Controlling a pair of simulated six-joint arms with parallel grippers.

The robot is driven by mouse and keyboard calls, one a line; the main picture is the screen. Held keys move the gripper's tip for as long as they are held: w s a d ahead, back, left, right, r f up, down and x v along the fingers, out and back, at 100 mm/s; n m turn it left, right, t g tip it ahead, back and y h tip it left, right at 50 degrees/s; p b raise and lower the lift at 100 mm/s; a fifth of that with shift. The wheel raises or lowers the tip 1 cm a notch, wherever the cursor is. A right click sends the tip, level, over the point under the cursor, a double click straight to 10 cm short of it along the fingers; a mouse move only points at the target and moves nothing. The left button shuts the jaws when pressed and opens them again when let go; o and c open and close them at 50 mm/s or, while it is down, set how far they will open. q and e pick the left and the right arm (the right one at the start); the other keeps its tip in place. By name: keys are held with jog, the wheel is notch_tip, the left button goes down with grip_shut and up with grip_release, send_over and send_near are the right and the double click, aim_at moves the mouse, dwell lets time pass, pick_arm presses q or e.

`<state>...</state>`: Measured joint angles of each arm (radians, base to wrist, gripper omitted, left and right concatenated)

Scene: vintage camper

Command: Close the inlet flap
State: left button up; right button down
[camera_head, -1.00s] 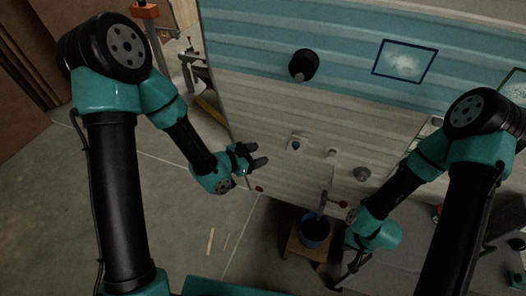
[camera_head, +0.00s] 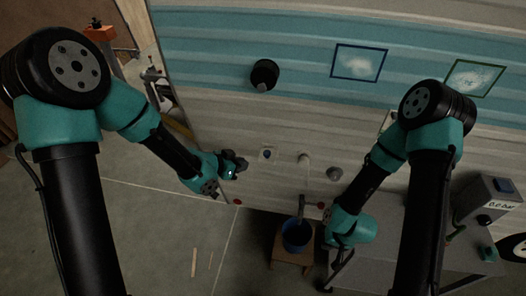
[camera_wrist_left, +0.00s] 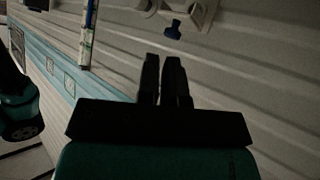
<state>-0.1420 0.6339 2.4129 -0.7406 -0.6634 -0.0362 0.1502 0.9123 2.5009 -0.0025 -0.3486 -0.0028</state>
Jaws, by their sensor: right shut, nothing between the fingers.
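The inlet is a small pale fitting with a blue part (camera_head: 267,153) on the lower cream side of the camper.
A blue bucket (camera_head: 297,236) stands on a wooden stool (camera_head: 281,258) below the camper. A black round fitting (camera_head: 264,73) and a grey round one (camera_head: 334,174) are on the wall. A grey bench (camera_head: 395,250) is at the right. The floor at lower left is mostly clear.

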pick_arm(q)
jog(key=w+d+r+n+g+y, duration=0.1)
jog(key=w+d+r+n+y, duration=0.1)
jog(key=d+y, duration=0.1)
jog(key=w+d+r+n+g+y, duration=0.1)
jog(key=d, duration=0.1)
jog(key=shift+w+d+r+g, duration=0.2)
jog(key=shift+w+r+g, duration=0.05)
jog(key=shift+r+g, duration=0.1)
grip_shut()
notch_tip(320, 180, up, 8)
jog(key=n+y, duration=0.4)
jog(key=y, duration=0.1)
send_over(268, 153)
jog(key=s+a, duration=0.1)
jog(key=s, duration=0.3)
jog(key=shift+s+a, duration=0.15)
jog(key=shift+s, duration=0.05)
jog(key=shift+f, duration=0.15)
jog(key=x, duration=1.3)
jog(key=shift+s+f, duration=0.25)
jog(key=shift+f, duration=0.25)
